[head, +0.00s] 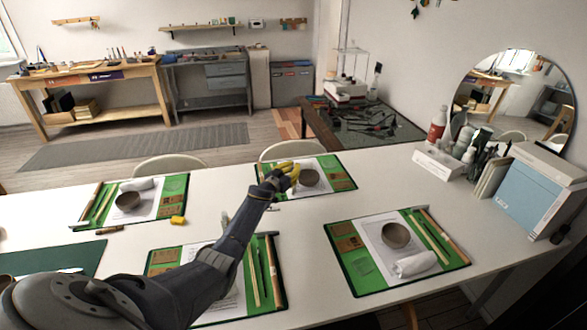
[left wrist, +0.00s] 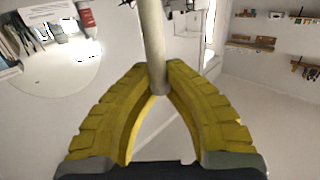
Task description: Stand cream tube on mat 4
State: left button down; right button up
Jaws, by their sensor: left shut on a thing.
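My left gripper (head: 293,172), with yellow fingers, is over the left part of the back middle green mat (head: 341,181). In the left wrist view the gripper (left wrist: 158,85) is shut on a pale cream tube (left wrist: 153,40), which extends up from between the fingertips. In the head view I cannot make out the held tube. Other green mats lie at the back left (head: 176,184), front middle (head: 275,293) and front right (head: 361,284). No mat number is readable. My right gripper is not in view.
Grey bowls sit on the back left (head: 128,201), back middle (head: 308,178) and front right (head: 396,235) mats. White rolls lie on the back left (head: 138,184) and front right (head: 415,264) mats. A yellow block (head: 177,220) sits nearby. The white table (head: 375,185) is clear between the right mats.

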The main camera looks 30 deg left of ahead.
pick_arm(q)
jog(key=shift+f, duration=0.4)
jog(key=c, duration=1.5)
grip_release()
jog(key=shift+s+d+f, duration=0.1)
jog(key=shift+s+f, duration=0.05)
jog(key=shift+f, duration=0.05)
jog(key=shift+c, duration=0.2)
jog(key=shift+r, duration=0.1)
